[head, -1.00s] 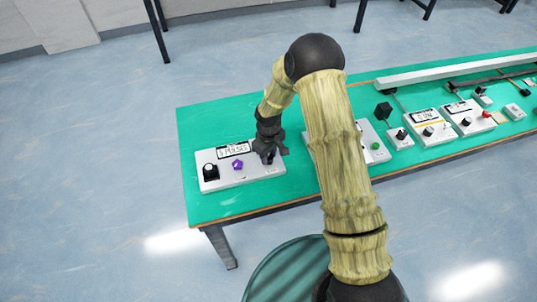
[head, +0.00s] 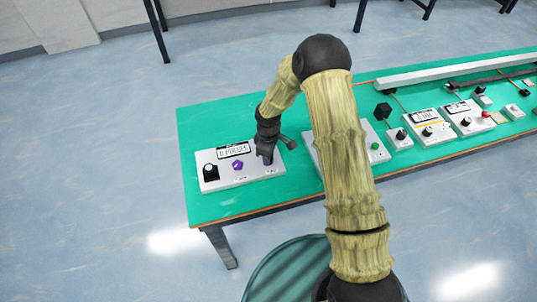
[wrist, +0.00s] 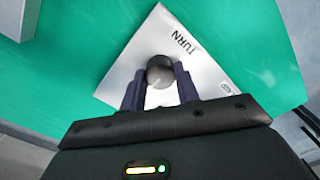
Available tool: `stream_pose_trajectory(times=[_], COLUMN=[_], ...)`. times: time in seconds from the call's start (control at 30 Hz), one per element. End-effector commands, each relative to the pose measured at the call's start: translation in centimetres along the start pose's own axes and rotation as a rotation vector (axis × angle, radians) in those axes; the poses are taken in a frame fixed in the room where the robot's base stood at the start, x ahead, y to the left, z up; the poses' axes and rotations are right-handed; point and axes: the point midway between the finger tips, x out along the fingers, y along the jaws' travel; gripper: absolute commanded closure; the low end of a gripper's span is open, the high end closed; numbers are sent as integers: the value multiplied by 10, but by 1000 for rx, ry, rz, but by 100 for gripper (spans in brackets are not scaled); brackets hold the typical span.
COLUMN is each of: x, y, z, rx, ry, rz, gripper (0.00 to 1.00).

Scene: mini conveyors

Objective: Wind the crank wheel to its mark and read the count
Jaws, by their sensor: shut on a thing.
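A white box (head: 240,179) stands at the left end of the green table in the head view. Its small display (head: 233,150) shows text too small to read surely. My gripper (head: 265,155) points down at the box's right part. In the wrist view my gripper (wrist: 158,84) is shut on the dark round top of the crank wheel (wrist: 160,69), one finger on each side. The word TURN is printed beside it on the white panel (wrist: 205,80). The wheel's mark cannot be made out. In the head view my gripper hides the wheel.
The same box carries a black knob (head: 209,171) at left and a purple knob (head: 238,165) in the middle. More white control boxes (head: 428,126) line the green table (head: 205,125) to the right. A long pale rail (head: 450,68) runs along the back.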

Motion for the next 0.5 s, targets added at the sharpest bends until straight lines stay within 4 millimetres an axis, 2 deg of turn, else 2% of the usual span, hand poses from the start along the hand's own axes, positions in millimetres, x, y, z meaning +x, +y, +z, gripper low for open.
stream_pose_trajectory(times=[0.1, 0.13, 0.23, 0.5], x=[-3, -3, -2, -1], y=[3, 3, 2, 1], z=[-2, -2, -1, -1], rx=[-1, -1, -1, 0], ry=[6, 6, 5, 2], rz=[9, 9, 7, 3], gripper=[92, 65, 47, 47])
